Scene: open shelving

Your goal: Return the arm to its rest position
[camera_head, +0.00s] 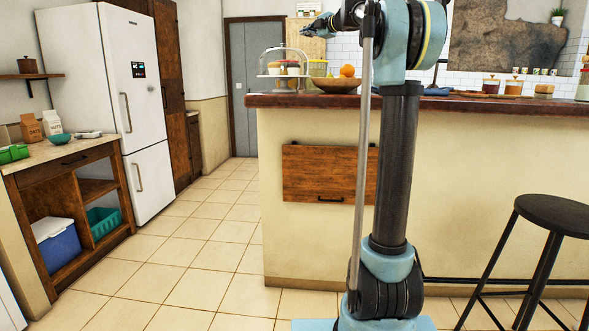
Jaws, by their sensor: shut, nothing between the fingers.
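My arm (395,165) rises in the right middle of the picture, with a dark column, blue joints and a thin grey rod beside it. Its upper part folds over near the top edge and is partly cut off by the frame. My gripper (308,30) shows small at the top, left of the arm's upper joint, pointing left. It is shut and empty. It appears above the counter level in the picture, over the clear domed case (284,62); its distance from the case is hard to tell.
A counter with a dark top (480,104) stands behind my arm, holding a fruit bowl (337,85) and jars. A black stool (553,215) is at right. Open wooden shelving (70,165) and a white fridge (105,100) are at left. The tiled floor (190,255) between is clear.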

